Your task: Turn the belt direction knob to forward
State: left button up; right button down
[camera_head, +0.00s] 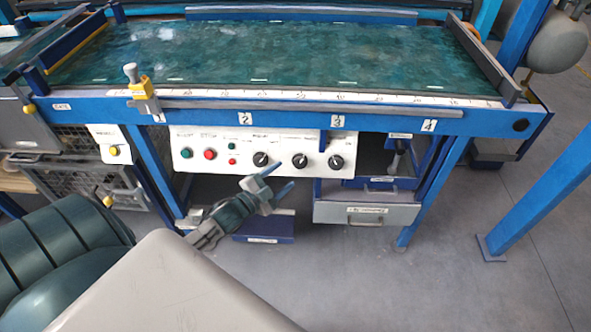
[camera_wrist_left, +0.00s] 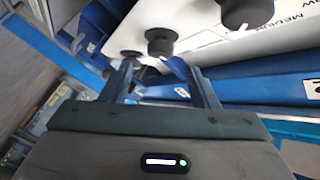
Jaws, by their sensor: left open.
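The white control panel (camera_head: 215,166) hangs under the front of the blue bench. It carries three black knobs in a row: a left one (camera_head: 260,159), a middle one (camera_head: 299,161) and a right one (camera_head: 335,162). Their labels are too small to read, so I cannot tell which is the belt direction knob. My left gripper (camera_head: 278,177) is open and empty, in front of and a little below the left and middle knobs. In the left wrist view a knob (camera_wrist_left: 160,40) shows just beyond the open fingers (camera_wrist_left: 163,78), apart from them. Another knob (camera_wrist_left: 246,12) is at upper right.
A green button (camera_head: 186,154) and a red button (camera_head: 209,154) sit left of the knobs. A yellow clamp (camera_head: 143,91) is on the bench's front rail. A grey drawer (camera_head: 366,213) and a blue box (camera_head: 264,230) are below.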

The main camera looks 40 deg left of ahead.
aim_at(297, 165)
pick_arm(q)
jog(key=w, duration=0.1)
jog(key=w+p, duration=0.1)
jog(key=w, duration=0.1)
jog(key=shift+w+d+r, duration=0.15)
jog(key=shift+w+d, duration=0.1)
jog(key=shift+w, duration=0.05)
jog(key=shift+w+d+p, duration=0.2)
jog(key=shift+w+p, duration=0.35)
jog(key=shift+w, duration=0.55)
pick_arm(e)
jog(key=shift+s+d+r+g+h, duration=0.4)
jog(key=shift+s+d+r+g, duration=0.3)
jog(key=shift+r+g, duration=0.15)
pick_arm(q)
jog(key=c, duration=0.9)
